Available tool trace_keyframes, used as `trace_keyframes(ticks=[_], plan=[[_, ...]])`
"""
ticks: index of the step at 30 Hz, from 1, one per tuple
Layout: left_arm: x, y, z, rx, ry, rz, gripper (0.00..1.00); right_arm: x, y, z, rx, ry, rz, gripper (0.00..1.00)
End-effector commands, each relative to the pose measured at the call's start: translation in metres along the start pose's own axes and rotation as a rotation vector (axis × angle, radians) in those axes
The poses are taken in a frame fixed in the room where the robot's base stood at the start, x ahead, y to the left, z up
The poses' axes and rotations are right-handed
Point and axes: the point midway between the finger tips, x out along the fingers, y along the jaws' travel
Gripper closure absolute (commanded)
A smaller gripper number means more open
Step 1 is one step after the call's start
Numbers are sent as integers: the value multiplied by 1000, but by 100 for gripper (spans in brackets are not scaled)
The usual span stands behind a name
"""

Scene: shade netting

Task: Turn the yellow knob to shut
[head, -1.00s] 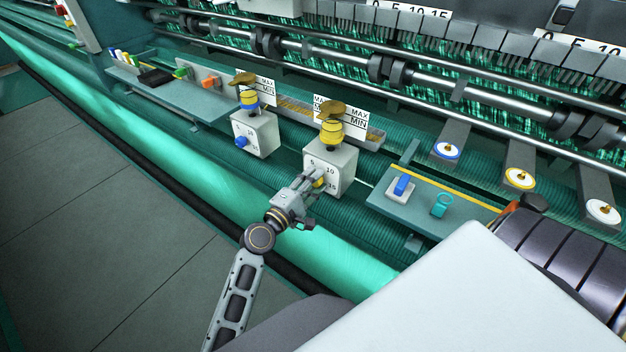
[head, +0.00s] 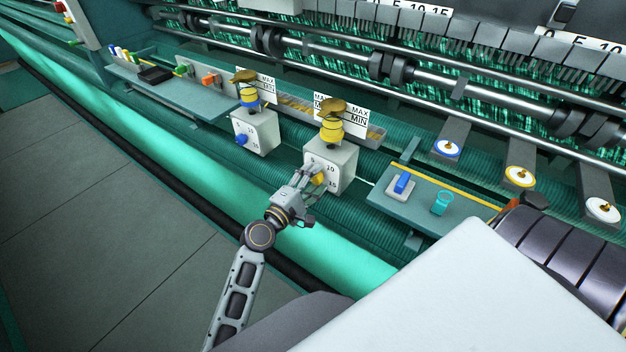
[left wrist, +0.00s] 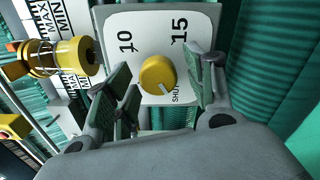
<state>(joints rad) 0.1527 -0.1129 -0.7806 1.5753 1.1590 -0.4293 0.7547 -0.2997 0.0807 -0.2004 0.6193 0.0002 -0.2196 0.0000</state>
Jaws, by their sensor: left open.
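The yellow knob (left wrist: 158,75) sits on the white face of a box (head: 345,160) with the marks 10, 15 and a partly hidden "SHU" label. It also shows in the head view (head: 319,180), partly behind my gripper. In the left wrist view a pale pointer line on the knob points down and right, towards the label. My left gripper (left wrist: 163,92) is open, its fingers on either side of the knob; I cannot tell if they touch it. In the head view my left gripper (head: 309,182) is in front of the box. My right gripper is not in view.
A similar box with a blue knob (head: 241,140) stands to the left. A yellow cylinder (head: 331,127) stands on the yellow knob's box. To the right a shelf holds a blue switch (head: 402,183) and a teal cup (head: 441,203). Machine rollers run behind.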

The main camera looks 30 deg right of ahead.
Motion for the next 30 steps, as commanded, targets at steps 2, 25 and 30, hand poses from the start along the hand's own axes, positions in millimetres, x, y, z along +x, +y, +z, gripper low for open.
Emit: trace_keyframes(ticks=[2, 25, 30], plan=[[0, 0, 0, 0, 0, 0, 46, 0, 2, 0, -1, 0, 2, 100], [-63, 0, -1, 1, 1, 0, 46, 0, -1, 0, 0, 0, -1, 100], [-81, -1, 0, 0, 0, -1, 46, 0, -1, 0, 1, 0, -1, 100]])
